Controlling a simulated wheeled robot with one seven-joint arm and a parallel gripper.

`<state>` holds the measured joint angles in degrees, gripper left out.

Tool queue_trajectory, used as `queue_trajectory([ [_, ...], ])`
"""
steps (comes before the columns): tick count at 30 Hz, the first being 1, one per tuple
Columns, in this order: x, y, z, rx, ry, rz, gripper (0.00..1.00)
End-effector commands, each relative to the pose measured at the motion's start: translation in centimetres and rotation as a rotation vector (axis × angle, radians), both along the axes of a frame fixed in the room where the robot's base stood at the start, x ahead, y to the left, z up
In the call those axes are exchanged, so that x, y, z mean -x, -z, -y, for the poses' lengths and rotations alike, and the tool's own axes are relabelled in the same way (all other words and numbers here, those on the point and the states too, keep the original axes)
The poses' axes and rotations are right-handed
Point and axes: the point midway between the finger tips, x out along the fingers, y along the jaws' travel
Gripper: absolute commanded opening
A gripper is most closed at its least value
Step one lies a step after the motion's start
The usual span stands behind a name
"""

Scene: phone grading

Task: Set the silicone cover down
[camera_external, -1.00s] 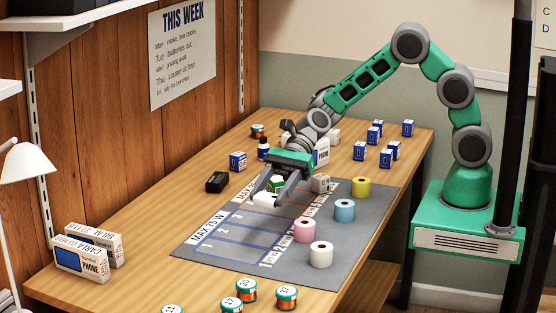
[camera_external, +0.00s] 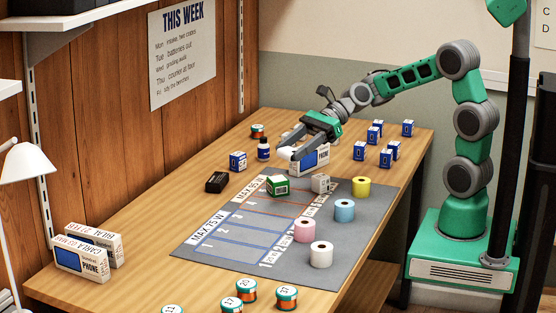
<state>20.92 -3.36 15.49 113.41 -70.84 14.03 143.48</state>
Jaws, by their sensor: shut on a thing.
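My gripper (camera_external: 291,151) is shut on a small white piece, which I take to be the silicone cover (camera_external: 286,154). The gripper is above the far part of the table, beyond the grey mat (camera_external: 375,210). The fingers hide part of the cover. It looks raised in front of a white and blue phone box (camera_external: 315,159), but I cannot tell its exact height or whether it touches anything.
A green box (camera_external: 278,185) and a grey-white box (camera_external: 320,183) stand on the mat's far end. Yellow (camera_external: 361,187), blue (camera_external: 344,210), pink (camera_external: 304,231) and white (camera_external: 321,255) rolls line its right side. A blue bottle (camera_external: 263,149) and black block (camera_external: 216,182) are left of the gripper.

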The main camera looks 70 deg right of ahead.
Motion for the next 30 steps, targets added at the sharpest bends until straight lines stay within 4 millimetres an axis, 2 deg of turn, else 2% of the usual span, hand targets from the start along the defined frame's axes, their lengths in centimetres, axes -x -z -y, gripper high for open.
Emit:
queue_trajectory([
  [1, 1.1, 0.2, -0.5, -0.001, -0.015, -0.002, 0.12],
  [6, 4.1, 1.7, -1.9, -0.001, -0.068, -0.003, 0.12],
  [9, 5.1, 2.3, -2.4, -0.001, -0.094, -0.002, 0.12],
  [11, 5.0, 2.8, -2.6, -0.001, -0.104, -0.003, 0.12],
  [14, 3.1, 4.0, -3.4, -0.001, -0.105, -0.003, 0.12],
  [21, -3.4, 7.2, -5.8, -0.001, -0.104, -0.002, 0.12],
  [25, -5.6, 10.3, -6.5, 0.000, -0.102, -0.003, 0.12],
  [30, -7.1, 11.9, -7.1, -0.001, -0.100, 0.000, 0.12],
])
